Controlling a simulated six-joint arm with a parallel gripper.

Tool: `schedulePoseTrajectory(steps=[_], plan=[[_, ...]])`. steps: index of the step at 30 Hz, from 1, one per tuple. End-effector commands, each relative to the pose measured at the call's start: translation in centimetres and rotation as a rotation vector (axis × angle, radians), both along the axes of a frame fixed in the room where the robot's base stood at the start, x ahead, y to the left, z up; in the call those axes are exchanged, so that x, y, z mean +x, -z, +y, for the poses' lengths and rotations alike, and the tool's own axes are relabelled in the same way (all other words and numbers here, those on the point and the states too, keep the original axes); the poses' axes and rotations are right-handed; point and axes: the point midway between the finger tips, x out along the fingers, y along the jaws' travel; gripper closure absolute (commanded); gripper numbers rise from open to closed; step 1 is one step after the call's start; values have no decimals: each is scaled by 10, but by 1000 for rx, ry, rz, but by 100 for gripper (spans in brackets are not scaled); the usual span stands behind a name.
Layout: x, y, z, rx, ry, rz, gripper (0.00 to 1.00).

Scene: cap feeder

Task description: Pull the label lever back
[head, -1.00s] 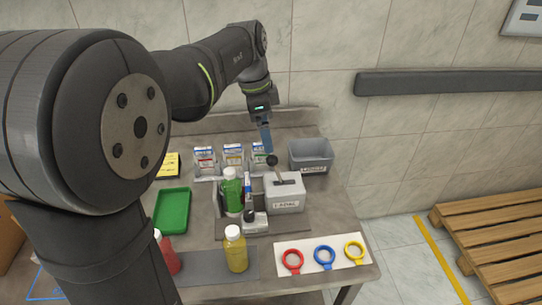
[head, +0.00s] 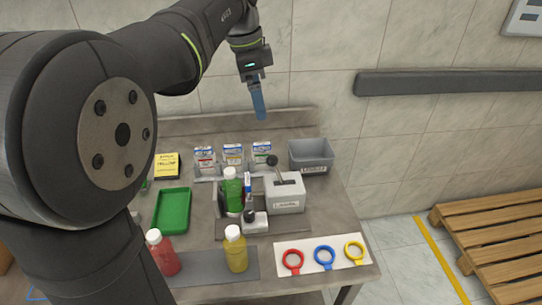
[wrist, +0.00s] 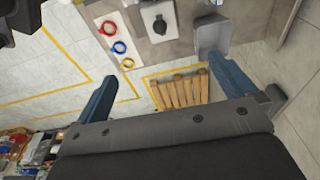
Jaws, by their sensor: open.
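The label lever (head: 276,170) is a dark stalk with a round black knob, standing on a pale grey box (head: 287,197) with a label on its front. The stalk tilts toward the back left in the head view. The box also shows near the top of the wrist view (wrist: 150,34), seen from above with the dark knob over it. My gripper (head: 260,116) is in the air above and behind the lever, clear of it. Its two blue fingers are spread wide in the wrist view (wrist: 160,70), with nothing between them.
A green-filled bottle (head: 231,192) stands left of the lever box. A grey bin (head: 311,170) stands behind it to the right. Several small cartons (head: 233,152) line the back. Red, blue and yellow rings (head: 324,257) lie on a white board in front. The air around my gripper is free.

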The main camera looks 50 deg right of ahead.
Motion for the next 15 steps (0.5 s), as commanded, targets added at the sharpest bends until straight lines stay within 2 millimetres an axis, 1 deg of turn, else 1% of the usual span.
schedulePoseTrajectory(steps=[3, 11, 15], plan=[[1, -7, 1, 0, 0, 0, 0], [1, -8, 1, 1, -1, 1, 0], [1, -8, 1, 1, 0, 1, 28]])
